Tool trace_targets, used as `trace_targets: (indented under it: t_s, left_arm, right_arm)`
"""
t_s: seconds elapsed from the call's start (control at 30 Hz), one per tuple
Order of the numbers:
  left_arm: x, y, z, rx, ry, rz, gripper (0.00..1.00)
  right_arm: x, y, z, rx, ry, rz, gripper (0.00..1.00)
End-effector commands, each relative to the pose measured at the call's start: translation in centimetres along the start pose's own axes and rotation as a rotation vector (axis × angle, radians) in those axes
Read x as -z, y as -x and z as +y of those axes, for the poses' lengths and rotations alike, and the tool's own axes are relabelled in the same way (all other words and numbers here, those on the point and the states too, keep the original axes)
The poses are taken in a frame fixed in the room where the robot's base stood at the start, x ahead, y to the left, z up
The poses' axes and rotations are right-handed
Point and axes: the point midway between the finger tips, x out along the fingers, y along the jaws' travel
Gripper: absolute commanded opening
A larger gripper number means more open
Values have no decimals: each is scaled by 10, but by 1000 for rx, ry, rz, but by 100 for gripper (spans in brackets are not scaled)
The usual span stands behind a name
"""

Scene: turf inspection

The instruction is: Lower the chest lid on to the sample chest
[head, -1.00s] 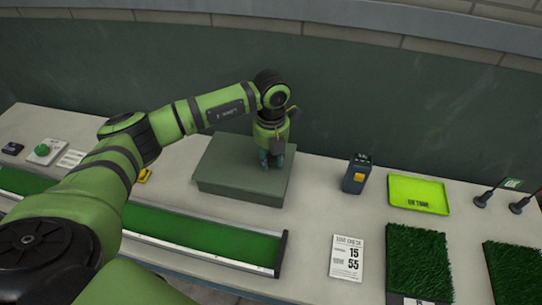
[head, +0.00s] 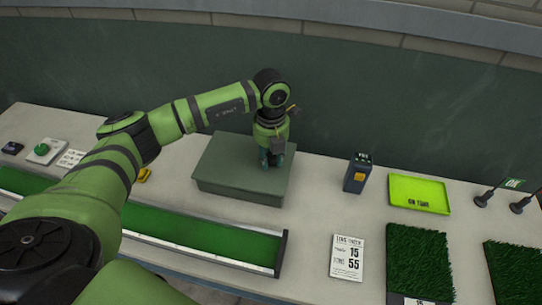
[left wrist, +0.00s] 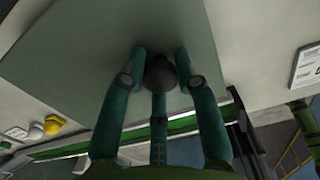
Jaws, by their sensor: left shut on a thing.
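The chest lid (head: 225,160) is a flat grey-green slab over the sample chest (head: 235,193), a box of the same colour on the table. The lid looks level and lined up with the chest; I cannot tell whether a thin gap is left between them. My left gripper (head: 272,162) points down at the right part of the lid. In the left wrist view its teal fingers (left wrist: 160,85) are shut around a dark round knob (left wrist: 160,70) on the lid (left wrist: 110,40). The fingers hide the knob in the head view. My right gripper is not in view.
A green turf strip in a tray (head: 200,232) lies in front of the chest. To the right are a dark device with a yellow button (head: 357,174), a lime tray (head: 419,193), a printed card (head: 347,258) and turf squares (head: 418,258). A wall stands behind.

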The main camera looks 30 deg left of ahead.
Motion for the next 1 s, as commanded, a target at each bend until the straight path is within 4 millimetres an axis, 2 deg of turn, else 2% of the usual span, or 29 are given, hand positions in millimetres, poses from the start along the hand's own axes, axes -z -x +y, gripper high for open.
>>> trace_targets:
  t_s: [1.0]
  left_arm:
    - [-1, -5, 0, 0, 0, -2, 0]
  right_arm:
    - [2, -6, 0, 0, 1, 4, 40]
